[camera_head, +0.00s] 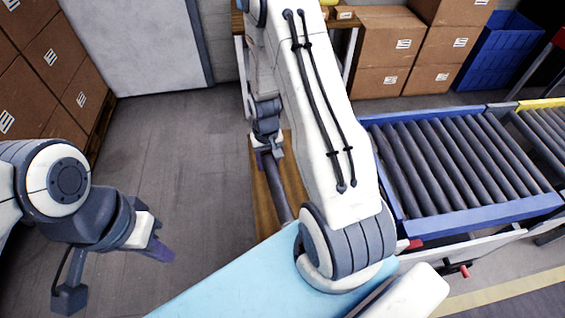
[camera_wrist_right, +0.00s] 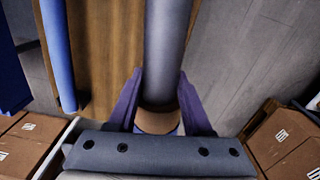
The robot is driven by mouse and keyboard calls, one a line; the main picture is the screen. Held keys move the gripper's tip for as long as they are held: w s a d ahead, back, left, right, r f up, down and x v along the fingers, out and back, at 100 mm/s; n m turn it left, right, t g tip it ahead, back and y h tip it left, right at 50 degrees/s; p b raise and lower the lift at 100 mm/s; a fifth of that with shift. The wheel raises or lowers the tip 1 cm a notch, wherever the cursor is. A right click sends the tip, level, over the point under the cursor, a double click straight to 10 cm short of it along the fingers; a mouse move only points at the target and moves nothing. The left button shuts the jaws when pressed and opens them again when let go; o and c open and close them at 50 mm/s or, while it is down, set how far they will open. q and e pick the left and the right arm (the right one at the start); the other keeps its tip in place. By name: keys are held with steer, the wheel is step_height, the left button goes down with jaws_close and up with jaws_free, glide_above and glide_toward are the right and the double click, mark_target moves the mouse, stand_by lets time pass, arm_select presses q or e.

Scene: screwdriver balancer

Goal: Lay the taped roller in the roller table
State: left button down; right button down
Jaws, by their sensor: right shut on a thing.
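The taped roller is a grey cylinder (camera_wrist_right: 166,45) with a tan band (camera_wrist_right: 157,122) near one end. In the head view its shaft (camera_head: 281,197) shows over the wooden bench, partly hidden by my right arm. My right gripper (camera_wrist_right: 160,78) has its purple fingers shut on the roller; it also shows in the head view (camera_head: 266,155). The roller table (camera_head: 462,224) has a blue frame and several grey rollers, and stands to the right of my right arm. My left gripper (camera_head: 160,250) is low at the left, away from the roller; its jaw gap is not clear.
A wooden bench (camera_head: 262,215) lies under the held roller. Cardboard boxes (camera_head: 385,40) and a blue bin (camera_head: 497,52) stand behind the roller table. More boxes (camera_head: 50,60) are stacked at the left. The grey floor between is clear.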

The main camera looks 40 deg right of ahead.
steer(key=shift+m, duration=0.8)
steer(key=d+f+b, duration=0.1)
steer(key=f+b, duration=0.1)
steer(key=f, duration=0.1)
steer(key=d+f+b, duration=0.1)
steer(key=f+b, duration=0.1)
steer(key=f, duration=0.1)
steer(key=d+f+b, duration=0.1)
steer(key=f+b, duration=0.1)
steer(key=f, duration=0.1)
steer(key=shift+s+d, duration=0.25)
steer(key=shift+d, duration=0.1)
steer(key=shift+f+b, duration=1.2)
steer(key=shift+f, duration=0.45)
steer(key=shift+c, duration=1.2)
jaws_free()
step_height(320, 180, up, 10)
steer(key=shift+r+b, duration=0.25)
steer(key=shift+b, duration=0.05)
